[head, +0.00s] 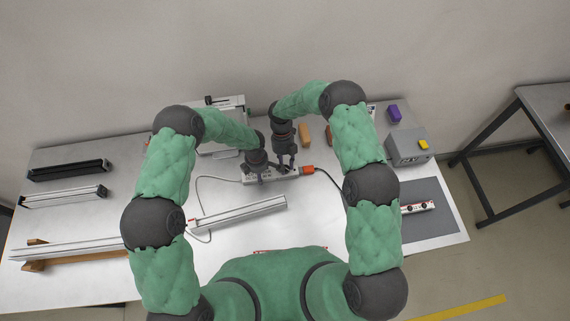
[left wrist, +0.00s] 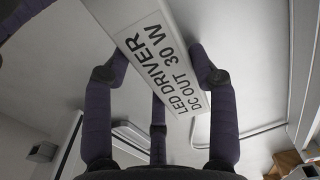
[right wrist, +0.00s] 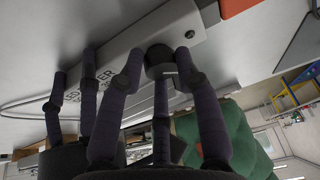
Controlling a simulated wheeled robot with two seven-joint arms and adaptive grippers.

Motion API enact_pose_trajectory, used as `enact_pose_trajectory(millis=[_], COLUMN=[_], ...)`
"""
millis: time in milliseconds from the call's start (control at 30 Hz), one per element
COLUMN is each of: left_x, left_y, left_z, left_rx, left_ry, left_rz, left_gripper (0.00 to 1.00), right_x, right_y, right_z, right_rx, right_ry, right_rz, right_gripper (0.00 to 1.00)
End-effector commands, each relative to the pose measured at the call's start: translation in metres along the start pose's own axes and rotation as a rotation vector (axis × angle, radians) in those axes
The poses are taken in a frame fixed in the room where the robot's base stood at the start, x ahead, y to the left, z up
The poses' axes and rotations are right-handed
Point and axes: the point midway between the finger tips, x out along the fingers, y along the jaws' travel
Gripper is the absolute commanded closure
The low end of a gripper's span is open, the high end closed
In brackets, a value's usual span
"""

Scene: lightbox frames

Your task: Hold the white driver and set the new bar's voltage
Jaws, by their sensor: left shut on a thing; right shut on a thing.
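The white driver (head: 290,173) lies at the middle of the table. In the left wrist view the white driver (left wrist: 165,50) shows its label, "LED DRIVER DC OUT 30 W". My left gripper (head: 258,180) is shut on the driver, its fingers on either side of the body. My right gripper (head: 286,166) is shut on a small dark knob (right wrist: 160,62) on the driver's top, near one end. A silver light bar (head: 240,211) lies in front of the driver, at a slant. Any marking on the knob is hidden by my fingers.
An orange connector (head: 307,169) with a black cable sits at the driver's right end. A thin white cable (head: 199,190) loops left of the driver. More bars (head: 66,196) lie at the left.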

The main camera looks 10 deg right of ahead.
Motion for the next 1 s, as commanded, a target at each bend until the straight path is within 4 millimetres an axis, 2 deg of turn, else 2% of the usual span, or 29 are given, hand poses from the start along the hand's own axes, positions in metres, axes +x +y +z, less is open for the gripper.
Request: enact_pose_trajectory(millis=[33,67,100,133,467,567,767,1000], left_x=[0.000,0.000,0.000,0.000,0.000,-0.001,0.000,0.000], left_y=[0.003,0.003,0.003,0.003,0.002,0.002,0.002,0.001], left_z=[-0.002,-0.002,-0.002,-0.002,-0.001,-0.001,0.000,0.000], left_rx=[-0.006,-0.006,-0.006,-0.006,-0.005,-0.005,-0.003,-0.002], left_ry=[-0.001,0.000,0.000,0.000,-0.001,-0.001,-0.001,-0.001], left_rz=[0.003,0.003,0.004,0.004,0.004,0.004,0.003,0.002], left_gripper=[0.84,0.84,0.84,0.84,0.84,0.84,0.84,0.84], right_x=[0.003,0.003,0.003,0.003,0.003,0.003,0.002,-0.041], right_y=[-0.002,-0.002,-0.002,-0.002,-0.001,-0.001,-0.004,-0.009], right_z=[-0.004,-0.004,-0.004,-0.003,-0.003,-0.003,-0.003,-0.002], right_rx=[-0.001,-0.001,-0.001,-0.001,0.028,0.100,0.361,0.372], right_ry=[0.013,0.013,0.013,0.012,0.010,0.010,0.006,-0.001], right_rz=[-0.005,-0.005,-0.004,-0.004,0.011,0.040,0.148,0.154], right_gripper=[0.99,0.58,0.46,0.44,0.44,0.44,0.44,0.44])
